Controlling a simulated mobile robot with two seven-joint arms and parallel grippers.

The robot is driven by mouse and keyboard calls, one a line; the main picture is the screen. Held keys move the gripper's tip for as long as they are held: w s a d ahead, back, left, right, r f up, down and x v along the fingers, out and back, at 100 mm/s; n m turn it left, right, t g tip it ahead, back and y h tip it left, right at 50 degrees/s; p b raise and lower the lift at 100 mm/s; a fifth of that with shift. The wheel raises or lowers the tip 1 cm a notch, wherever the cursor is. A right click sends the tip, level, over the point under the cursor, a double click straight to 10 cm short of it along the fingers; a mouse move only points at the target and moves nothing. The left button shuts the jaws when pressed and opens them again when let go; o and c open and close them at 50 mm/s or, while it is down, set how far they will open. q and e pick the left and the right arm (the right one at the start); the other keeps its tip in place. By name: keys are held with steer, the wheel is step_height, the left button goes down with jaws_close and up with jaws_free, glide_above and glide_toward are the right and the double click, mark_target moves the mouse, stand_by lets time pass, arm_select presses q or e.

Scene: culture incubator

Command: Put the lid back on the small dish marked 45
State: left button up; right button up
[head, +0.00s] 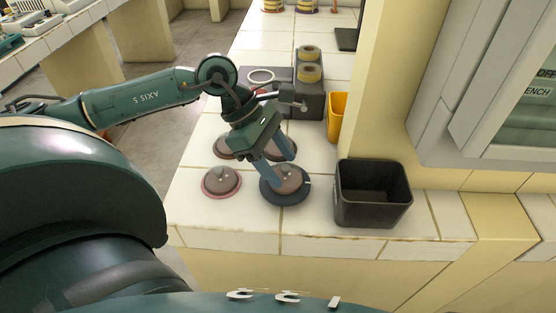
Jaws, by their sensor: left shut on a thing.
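My left gripper (277,167) reaches down over the front right dish. Its blue-grey fingers are shut on what appears to be the clear round lid (291,182) of that dish. The small dish (285,198) has a dark blue rim and sits on the white tiled bench. The lid is over the dish, but I cannot tell whether it is fully seated. A dish with a pink rim (221,183) stands to its left. Two more dishes (224,146) are behind, partly hidden by my gripper. No number 45 is readable. My right gripper is not in view.
A black open bin (372,194) stands close on the right, with a yellow container (338,116) behind it. A grey block (309,99) behind the gripper carries tape rolls (310,72) and a white ring (260,77). The bench's front left corner is clear.

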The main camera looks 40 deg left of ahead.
arm_select(q)
steer(key=o, duration=1.1)
steer(key=shift+o, duration=0.5)
steer(key=o, duration=0.3)
steer(key=shift+r+p, duration=0.8)
steer(key=shift+r, duration=0.55)
steer(key=shift+r+p, duration=1.15)
steer(key=shift+r, duration=1.05)
